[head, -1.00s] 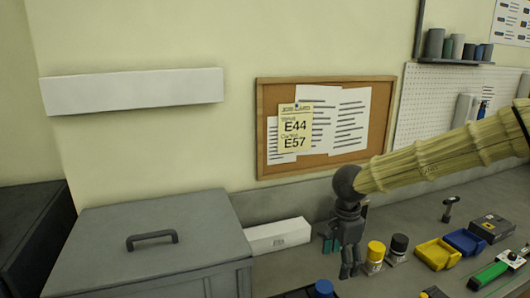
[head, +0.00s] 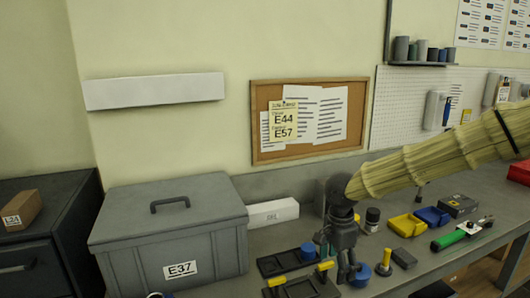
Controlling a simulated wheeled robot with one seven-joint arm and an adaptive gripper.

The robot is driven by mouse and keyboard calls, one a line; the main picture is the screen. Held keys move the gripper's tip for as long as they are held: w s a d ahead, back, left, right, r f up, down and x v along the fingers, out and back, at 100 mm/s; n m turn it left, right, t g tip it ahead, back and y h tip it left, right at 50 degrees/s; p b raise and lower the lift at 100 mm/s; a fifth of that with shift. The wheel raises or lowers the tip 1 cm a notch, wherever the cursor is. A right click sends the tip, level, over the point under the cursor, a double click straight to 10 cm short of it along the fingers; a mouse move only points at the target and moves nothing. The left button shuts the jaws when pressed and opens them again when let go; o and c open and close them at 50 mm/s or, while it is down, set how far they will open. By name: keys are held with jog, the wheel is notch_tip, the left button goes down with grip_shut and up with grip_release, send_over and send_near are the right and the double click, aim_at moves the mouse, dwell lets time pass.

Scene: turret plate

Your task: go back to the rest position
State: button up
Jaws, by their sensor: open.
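My gripper (head: 347,274) hangs pointing down over the bench at the middle right of the head view, at the end of my beige-sleeved arm. Its fingers are apart with nothing seen between them. A blue round part (head: 361,277) shows just to the right of the fingers, with a yellow-topped piece (head: 387,256) beside it. Whether the fingers touch the blue part I cannot tell. Black trays (head: 275,266) with a blue cylinder (head: 307,251) lie to the left of the gripper. My gripper hides part of the bench behind it.
A large grey lidded box (head: 215,255) marked E37 stands left, with a white box (head: 272,213) behind. A dark jar (head: 372,217), a yellow bin (head: 406,226), a blue bin (head: 432,216) and a green-handled tool (head: 450,240) are right. A cork board (head: 310,84) hangs on the wall.

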jog(key=s+d+f+n+t+h+b, duration=0.1)
jog(key=d+f+n+h+b, duration=0.1)
jog(key=f, duration=1)
jog(key=s+d+f+n+t+h+b, duration=0.1)
jog(key=d+f+n+h+b, duration=0.1)
jog(key=f, duration=1)
jog(key=s+f+n+y+b, duration=0.1)
jog(key=s+f+n+b, duration=0.1)
jog(key=s+f, duration=0.4)
jog(key=s+f+n+b, duration=0.15)
jog(key=s+f, duration=0.25)
jog(key=f, duration=0.5)
jog(key=s+a+f+n+g+y+b, duration=0.1)
jog(key=s+f+n+b, duration=0.1)
jog(key=s+f, duration=0.4)
jog(key=s+a+f+n+g+y+b, duration=0.1)
jog(key=s+f+n, duration=0.4)
jog(key=s, duration=1.1)
jog(key=shift+a+f+y+b, duration=0.3)
jog(key=shift+f+y+b, duration=0.15)
jog(key=shift+y, duration=0.25)
jog(key=shift+a, duration=0.1)
jog(key=shift+s+d, duration=0.1)
jog(key=shift+d, duration=0.1)
